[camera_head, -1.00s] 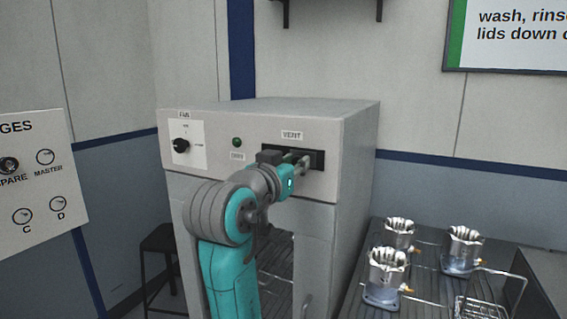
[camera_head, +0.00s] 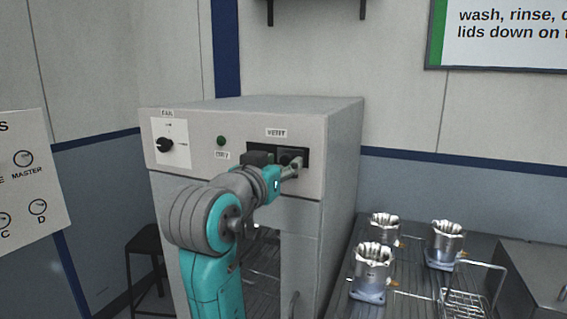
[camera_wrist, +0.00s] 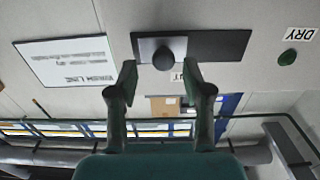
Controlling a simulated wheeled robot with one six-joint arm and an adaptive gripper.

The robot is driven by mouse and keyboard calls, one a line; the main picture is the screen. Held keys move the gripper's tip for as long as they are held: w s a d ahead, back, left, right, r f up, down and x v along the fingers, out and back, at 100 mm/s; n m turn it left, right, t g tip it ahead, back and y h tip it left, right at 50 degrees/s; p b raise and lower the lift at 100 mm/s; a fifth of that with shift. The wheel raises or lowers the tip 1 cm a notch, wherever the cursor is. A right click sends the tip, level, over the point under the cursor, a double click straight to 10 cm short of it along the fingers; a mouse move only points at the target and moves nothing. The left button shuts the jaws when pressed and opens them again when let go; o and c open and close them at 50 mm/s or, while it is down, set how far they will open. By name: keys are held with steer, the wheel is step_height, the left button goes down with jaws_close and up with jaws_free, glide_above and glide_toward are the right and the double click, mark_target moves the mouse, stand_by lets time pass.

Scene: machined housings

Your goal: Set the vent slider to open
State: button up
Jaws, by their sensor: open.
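The vent slider is a dark plate (camera_head: 254,148) under a VENT label (camera_head: 276,133) on the grey cabinet's front. In the wrist view, which is upside down, the plate (camera_wrist: 220,46) carries a round dark knob (camera_wrist: 163,52) toward its left end, the end away from the DRY label. My gripper (camera_head: 294,166) is open at the right part of the plate in the head view. In the wrist view its fingertips (camera_wrist: 158,72) lie on either side of the knob; contact is not visible. The gripper and wrist hide part of the plate in the head view.
A fan dial (camera_head: 165,145) and green lamp (camera_head: 221,140) sit left of the plate. Metal housings (camera_head: 372,270) stand on a ribbed bench (camera_head: 405,295) to the right, beside a wire rack (camera_head: 465,300). A gauge board (camera_head: 30,180) is at far left.

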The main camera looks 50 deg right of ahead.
steer(key=v, duration=1)
steer(key=shift+a, duration=0.2)
steer(key=shift+s, duration=0.1)
